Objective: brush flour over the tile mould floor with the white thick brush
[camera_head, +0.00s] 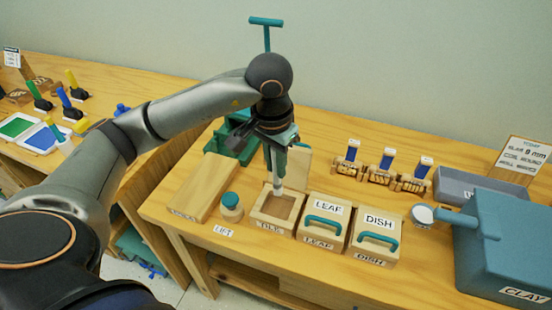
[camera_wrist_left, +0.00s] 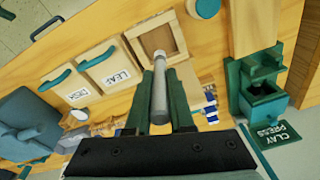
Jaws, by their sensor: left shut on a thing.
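The tile mould (camera_head: 258,222) is an open wooden box with a brown recessed floor, at the front of the table. It shows in the left wrist view (camera_wrist_left: 133,42) too. My left gripper (camera_head: 279,160) points down above it, shut on a white thick brush (camera_head: 278,183). In the left wrist view the pale brush (camera_wrist_left: 159,95) stands between the fingers, its tip over the mould's near edge. Whether the tip touches the floor I cannot tell. No flour can be made out on the floor. My right gripper is not in view.
A teal-lidded jar (camera_head: 231,206) stands left of the mould, beside a long wooden board (camera_head: 203,185). Closed LEAF (camera_head: 323,222) and DISH (camera_head: 376,237) moulds stand close on the right. A green clay press (camera_wrist_left: 262,90) stands behind. A blue clay bin (camera_head: 505,240) is far right.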

